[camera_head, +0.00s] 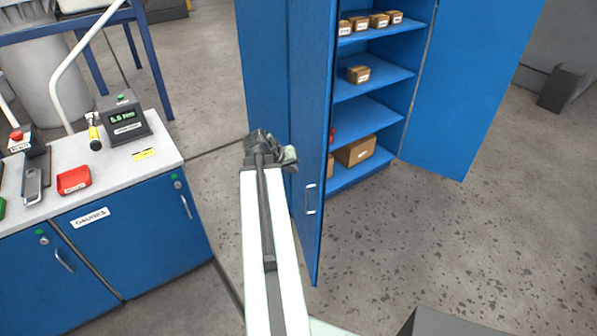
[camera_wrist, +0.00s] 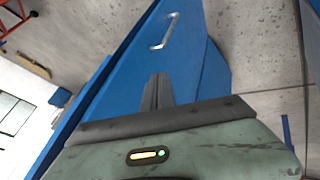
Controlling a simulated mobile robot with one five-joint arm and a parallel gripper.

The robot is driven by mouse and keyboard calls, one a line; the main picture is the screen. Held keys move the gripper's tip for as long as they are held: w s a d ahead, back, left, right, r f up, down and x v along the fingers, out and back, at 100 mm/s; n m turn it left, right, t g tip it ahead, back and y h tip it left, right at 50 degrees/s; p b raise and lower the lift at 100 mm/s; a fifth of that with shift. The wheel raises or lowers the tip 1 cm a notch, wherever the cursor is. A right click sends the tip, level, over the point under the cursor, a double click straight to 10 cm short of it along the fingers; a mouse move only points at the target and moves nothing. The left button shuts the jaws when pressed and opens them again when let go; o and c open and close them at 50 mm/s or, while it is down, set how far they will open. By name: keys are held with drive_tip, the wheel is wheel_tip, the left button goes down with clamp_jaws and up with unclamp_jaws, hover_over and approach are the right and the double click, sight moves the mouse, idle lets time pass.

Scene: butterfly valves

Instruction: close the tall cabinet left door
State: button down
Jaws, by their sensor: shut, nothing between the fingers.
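The tall cabinet (camera_head: 262,60) is blue, and both its doors stand open. Its left door (camera_head: 313,100) swings out toward me, seen at a steep angle, with a pale handle (camera_head: 311,198) low near its free edge. My gripper (camera_head: 258,140) is shut and empty, at the left, outer side of this door. In the wrist view the shut fingers (camera_wrist: 158,92) point at the blue door face (camera_wrist: 125,70), with the handle (camera_wrist: 165,30) beyond them. I cannot tell whether the fingers touch the door.
The right door (camera_head: 465,90) stands open to the right. Shelves hold small boxes and a larger brown box (camera_head: 356,150). A workbench (camera_head: 150,155) with blue doors and tools stands at left.

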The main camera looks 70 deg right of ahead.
sight(316, 176)
drive_tip(key=shift+s+d+f+b, duration=0.75)
drive_tip(key=shift+d+f+b, duration=0.1)
drive_tip(key=shift+d+f, duration=0.25)
drive_tip(key=shift+s+d+f+b, duration=0.8)
drive_tip(key=shift+d+f, duration=0.2)
drive_tip(key=shift+d, duration=0.15)
drive_tip(key=shift+s+d+f+b, duration=0.7)
drive_tip(key=shift+d+f+b, duration=0.2)
drive_tip(key=shift+d+f, duration=0.2)
drive_tip(key=shift+d, duration=0.2)
drive_tip(key=shift+a, duration=0.1)
drive_tip(key=shift+s, duration=0.15)
